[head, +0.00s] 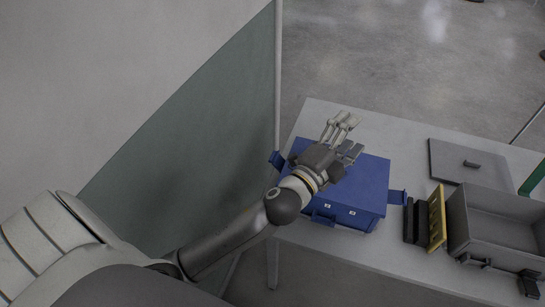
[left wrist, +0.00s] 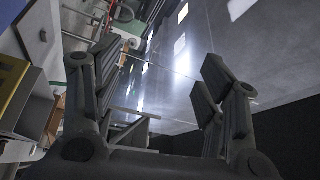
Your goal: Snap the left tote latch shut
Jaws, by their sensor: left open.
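The blue tote (head: 368,178) stands on the table with a flat blue top. Its left latch (head: 277,160) sticks out from the left side, and its right latch (head: 397,197) sticks out from the right side. My left gripper (head: 343,133) reaches over the tote from the left, hiding part of its top, with its fingers pointing to the far side. It is open and apart from the left latch. In the left wrist view its fingers (left wrist: 160,88) are spread with nothing held between them. The tote cannot be made out clearly there. My right gripper is not in view.
Right of the tote are dark blocks (head: 415,220), a yellow piece (head: 436,217) and an open grey box (head: 500,222). A grey lid (head: 465,162) lies behind them. A green-grey panel (head: 190,130) stands at the left. The table (head: 325,113) is clear behind the tote.

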